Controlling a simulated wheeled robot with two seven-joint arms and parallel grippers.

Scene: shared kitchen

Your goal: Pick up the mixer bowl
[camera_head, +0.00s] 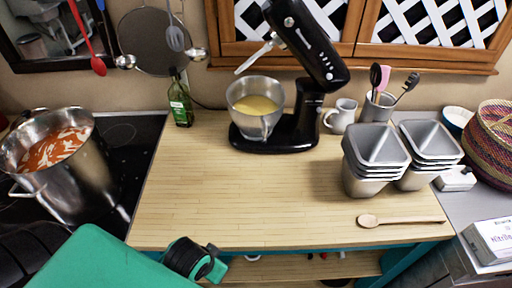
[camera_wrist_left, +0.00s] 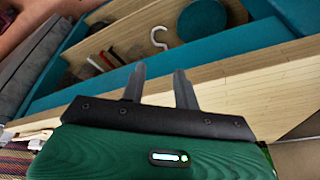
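The mixer bowl (camera_head: 254,104) is a steel bowl holding a yellow mixture. It stands on the base of the black stand mixer (camera_head: 300,90) at the back of the wooden counter, and the mixer's head is tilted up above it. My left gripper's two fingers (camera_wrist_left: 160,88) are apart with nothing between them in the left wrist view. They are near the wooden counter edge, with the shelf beyond. In the head view, part of my green and black arm is at the lower left, well in front of the bowl. My right gripper is not in view.
A large pot of red soup (camera_head: 90,190) stands on the stove at left. A green bottle (camera_head: 180,104) stands left of the bowl. Stacked metal tins (camera_head: 375,150) and a wooden spoon (camera_head: 400,221) are at right. The counter (camera_head: 240,205) is clear in front of the mixer.

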